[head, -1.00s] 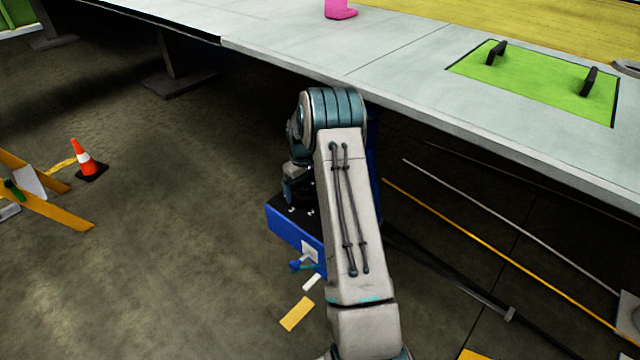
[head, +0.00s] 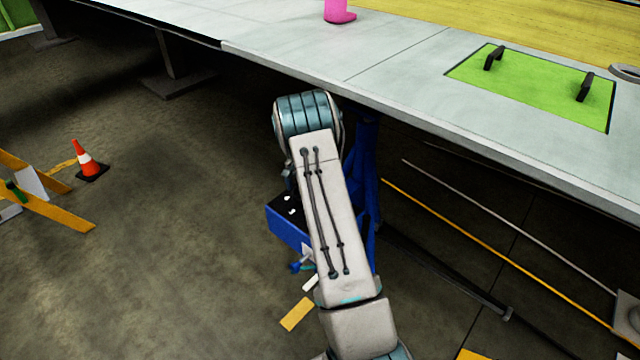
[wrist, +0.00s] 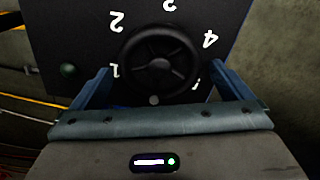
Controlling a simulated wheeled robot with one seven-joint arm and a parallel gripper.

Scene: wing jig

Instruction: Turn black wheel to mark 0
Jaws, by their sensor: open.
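The black wheel (wrist: 158,62) is in the upper middle of the wrist view, on a dark panel (wrist: 60,25). White numerals 1, 2, 3 and 4 ring it, with part of another at lower right; I see no 0. A small grey dot (wrist: 154,100) shows at the wheel's lower rim. My gripper (wrist: 159,82) is open, one blue finger at the wheel's lower left and one at its lower right. I cannot tell whether either touches it. In the head view my arm hides the wheel and my gripper.
A blue box (head: 287,229) carries the panel below the grey bench (head: 390,75). An orange cone (head: 86,160) and a yellow barrier (head: 55,208) stand at left. Open floor lies between.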

